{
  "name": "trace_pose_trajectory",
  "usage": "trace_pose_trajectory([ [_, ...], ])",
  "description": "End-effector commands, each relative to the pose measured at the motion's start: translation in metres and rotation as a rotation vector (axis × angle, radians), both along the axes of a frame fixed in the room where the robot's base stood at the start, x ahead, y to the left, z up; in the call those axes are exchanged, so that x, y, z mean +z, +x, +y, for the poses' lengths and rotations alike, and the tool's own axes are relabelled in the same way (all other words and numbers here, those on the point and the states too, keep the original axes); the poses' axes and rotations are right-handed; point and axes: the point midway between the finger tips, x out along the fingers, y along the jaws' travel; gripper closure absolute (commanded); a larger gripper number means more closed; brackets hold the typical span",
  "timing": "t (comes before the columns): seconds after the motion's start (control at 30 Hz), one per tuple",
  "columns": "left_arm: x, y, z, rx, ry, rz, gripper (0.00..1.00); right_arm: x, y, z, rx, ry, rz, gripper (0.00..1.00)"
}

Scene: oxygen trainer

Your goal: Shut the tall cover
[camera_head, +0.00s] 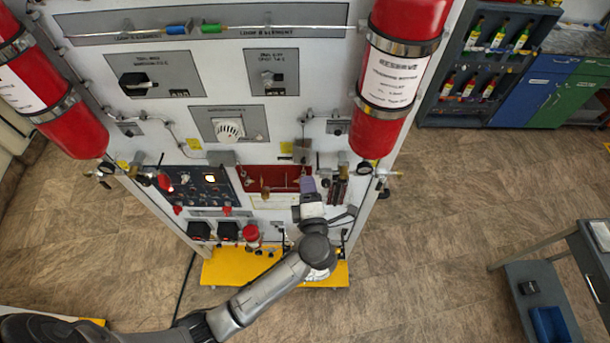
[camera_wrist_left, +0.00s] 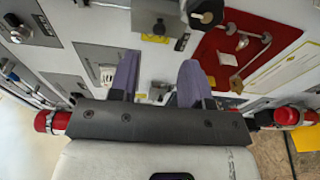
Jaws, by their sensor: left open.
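The trainer panel (camera_head: 215,95) stands upright in front of me. I cannot clearly make out which part on it is the tall cover, or whether it stands open. A small brownish box-like fitting (camera_head: 302,150) sits above the right end of the red plate (camera_head: 262,178). My left gripper (camera_head: 308,184) is in front of the panel's lower right part, close to the red plate's right end. In the left wrist view its two purple fingers (camera_wrist_left: 158,82) are apart with nothing between them. That view also shows the red plate (camera_wrist_left: 222,50) on the right. My right gripper is out of view.
Red cylinders flank the panel at left (camera_head: 75,125) and right (camera_head: 372,135). A black gauge panel (camera_head: 205,188) is left of the red plate. A yellow base (camera_head: 225,270) lies below. A grey cart (camera_head: 515,290) stands right; open floor lies between.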

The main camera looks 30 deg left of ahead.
Motion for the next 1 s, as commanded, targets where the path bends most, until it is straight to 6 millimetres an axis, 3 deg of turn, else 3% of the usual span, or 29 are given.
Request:
trace_pose_trajectory([
  [0.2,-0.003,-0.031,-0.025,0.001,-0.003,0.002,0.56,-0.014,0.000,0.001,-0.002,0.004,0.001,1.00],
  [0.4,-0.002,-0.047,-0.038,0.001,-0.001,0.002,0.56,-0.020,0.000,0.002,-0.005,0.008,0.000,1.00],
  [1.0,-0.004,-0.050,-0.040,0.001,0.008,-0.007,0.56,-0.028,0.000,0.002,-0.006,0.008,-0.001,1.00],
])
